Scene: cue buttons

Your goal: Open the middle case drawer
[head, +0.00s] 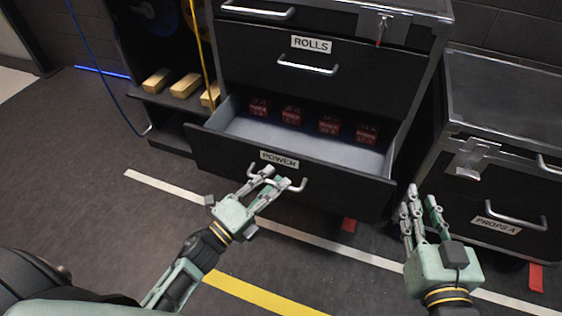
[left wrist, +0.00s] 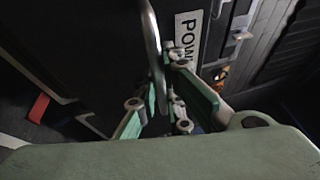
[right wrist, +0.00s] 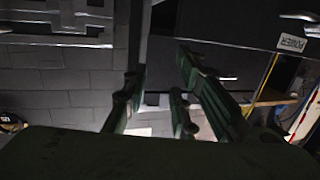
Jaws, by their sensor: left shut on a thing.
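The black case shows a top drawer with a handle (head: 258,11), a shut drawer labelled ROLLS (head: 350,82) below it, and a lower drawer labelled POWER (head: 225,150). The POWER drawer is pulled out, showing its pale inside and several red blocks (head: 291,115) in a row. My left gripper (head: 275,179) is shut on the POWER drawer's handle (head: 302,185); the handle (left wrist: 153,50) also passes between the fingers in the left wrist view. My right gripper (head: 423,198) is open and empty, right of the drawer front.
A second case labelled PROPS A (head: 497,217) stands at the right with a latch. A shelf with several wooden blocks (head: 186,86) is at the left, with a yellow cable hanging near it. White and yellow floor stripes (head: 255,293) cross the clear floor in front.

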